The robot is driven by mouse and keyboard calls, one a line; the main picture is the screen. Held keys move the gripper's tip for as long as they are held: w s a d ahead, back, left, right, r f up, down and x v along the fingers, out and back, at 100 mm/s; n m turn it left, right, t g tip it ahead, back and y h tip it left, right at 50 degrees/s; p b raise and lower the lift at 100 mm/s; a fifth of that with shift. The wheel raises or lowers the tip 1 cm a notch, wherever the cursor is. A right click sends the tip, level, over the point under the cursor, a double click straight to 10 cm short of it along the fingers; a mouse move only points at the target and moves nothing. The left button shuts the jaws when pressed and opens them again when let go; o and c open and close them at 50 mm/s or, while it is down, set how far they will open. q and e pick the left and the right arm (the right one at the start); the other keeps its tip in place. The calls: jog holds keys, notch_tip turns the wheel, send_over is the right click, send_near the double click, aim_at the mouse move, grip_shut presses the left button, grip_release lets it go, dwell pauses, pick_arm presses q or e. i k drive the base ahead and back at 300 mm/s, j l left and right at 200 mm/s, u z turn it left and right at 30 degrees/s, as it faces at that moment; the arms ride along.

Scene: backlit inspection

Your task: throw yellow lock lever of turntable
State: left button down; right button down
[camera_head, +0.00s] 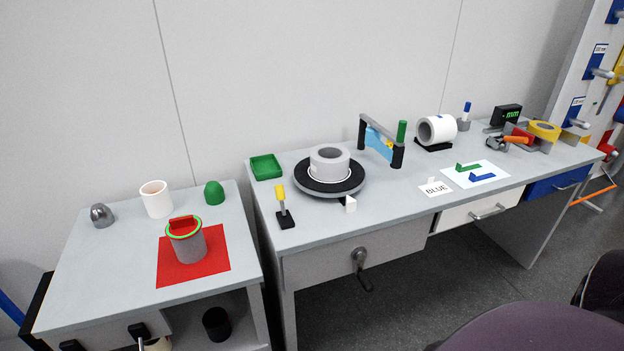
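The yellow lock lever (281,192) stands nearly upright on a small black base (286,219) at the front left of the long bench. It has a yellow grip on a grey stem. The turntable (315,187) is a round black disc just behind and to the right of the lever. A white ring-shaped part (330,163) sits on the disc. A small white block (350,204) is at the disc's front edge. Neither of my grippers can be made out in this view.
A green tray (265,167) lies behind the lever. A blue-and-black frame (381,140) stands right of the turntable. A crank (361,265) hangs on the bench front. A side table (115,253) at left holds a grey can (189,246) on a red mat. Purple chairs (530,328) are at lower right.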

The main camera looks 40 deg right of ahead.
aim_at(280, 194)
jog(key=i+j+z, duration=0.1)
jog(key=z, duration=0.3)
jog(key=j+z, duration=0.1)
jog(key=z, duration=0.35)
jog(key=i+j+z, duration=0.1)
jog(key=z, duration=0.3)
jog(key=j, duration=0.1)
